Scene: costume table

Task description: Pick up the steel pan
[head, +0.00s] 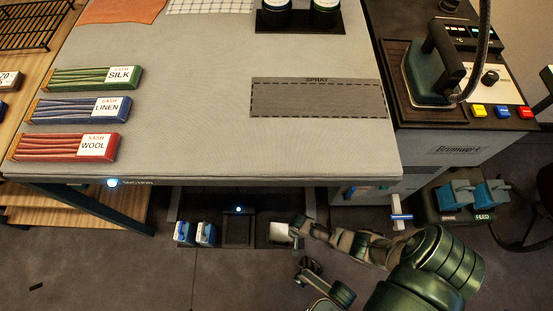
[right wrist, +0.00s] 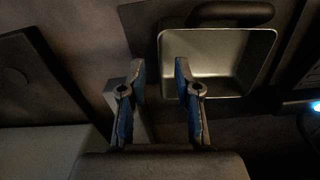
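The steel pan (right wrist: 235,60) is a pale, square-cornered metal tray with a dark handle (right wrist: 235,14) along one side in the right wrist view. In the head view the pan (head: 279,232) is a small pale shape below the table's front edge. My right gripper (right wrist: 159,68) is open, with nothing between its fingers that I can see held. Its right fingertip overlaps the pan's left part and its left fingertip lies outside the pan's left edge. I cannot tell whether they touch. In the head view the right gripper (head: 297,226) is just right of the pan.
The grey padded table (head: 200,120) overhangs the low area. Open floor (head: 220,280) lies in front.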

